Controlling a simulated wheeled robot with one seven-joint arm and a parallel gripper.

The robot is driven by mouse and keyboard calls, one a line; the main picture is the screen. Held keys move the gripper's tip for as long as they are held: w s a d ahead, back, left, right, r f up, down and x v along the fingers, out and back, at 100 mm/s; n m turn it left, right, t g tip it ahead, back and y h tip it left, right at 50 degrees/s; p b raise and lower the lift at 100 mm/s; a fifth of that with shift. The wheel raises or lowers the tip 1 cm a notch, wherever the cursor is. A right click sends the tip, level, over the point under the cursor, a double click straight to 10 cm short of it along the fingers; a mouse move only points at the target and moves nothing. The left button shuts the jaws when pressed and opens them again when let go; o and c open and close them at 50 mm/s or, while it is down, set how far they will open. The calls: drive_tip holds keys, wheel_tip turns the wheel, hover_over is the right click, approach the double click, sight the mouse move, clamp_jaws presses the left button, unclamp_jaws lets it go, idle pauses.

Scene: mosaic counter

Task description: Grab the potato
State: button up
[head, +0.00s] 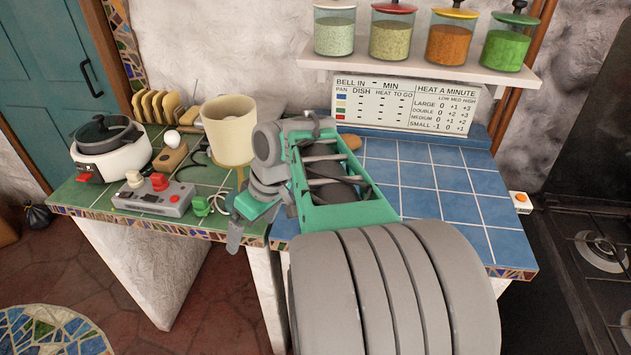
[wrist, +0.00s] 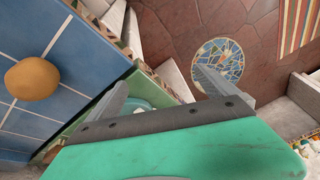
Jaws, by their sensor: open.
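The potato (wrist: 32,79) is a rounded tan lump on the blue tiles at the left of the wrist view. In the head view only part of the potato (head: 350,141) shows beside my arm, towards the back of the blue counter; my arm hides the rest. My gripper (head: 238,228) is at the front edge of the counter, near the join of the green and blue tiles, pointing down and forward. In the wrist view my gripper (wrist: 158,88) has its two fingers spread apart with nothing between them. The potato lies well off to the left of the fingers there.
The blue tiled counter (head: 455,205) is mostly clear on the right. On the green counter stand a lamp (head: 229,130), a control box (head: 154,196), a white cooker (head: 112,150) and a toast rack (head: 158,105). A shelf (head: 420,68) with jars hangs above a sign. A stove (head: 590,240) is at right.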

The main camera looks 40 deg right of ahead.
drive_tip(key=shift+n+t, duration=0.4)
drive_tip(key=shift+n, duration=0.1)
drive_tip(key=d, duration=0.3)
drive_tip(key=d+r, duration=0.1)
drive_tip(key=d, duration=0.2)
drive_tip(key=d+r, duration=0.1)
drive_tip(key=d, duration=0.2)
drive_tip(key=shift+w+d+r, duration=0.1)
drive_tip(key=shift+d+r, duration=0.05)
drive_tip(key=shift+d, duration=0.05)
drive_tip(key=s+d+r+n+t, duration=0.15)
drive_tip(key=s+d, duration=0.35)
drive_tip(key=d, duration=0.5)
drive_tip(key=x, duration=0.7)
drive_tip(key=shift+w+r, duration=0.2)
drive_tip(key=shift+w, duration=0.05)
drive_tip(key=shift+c, duration=0.4)
drive_tip(key=c, duration=1.5)
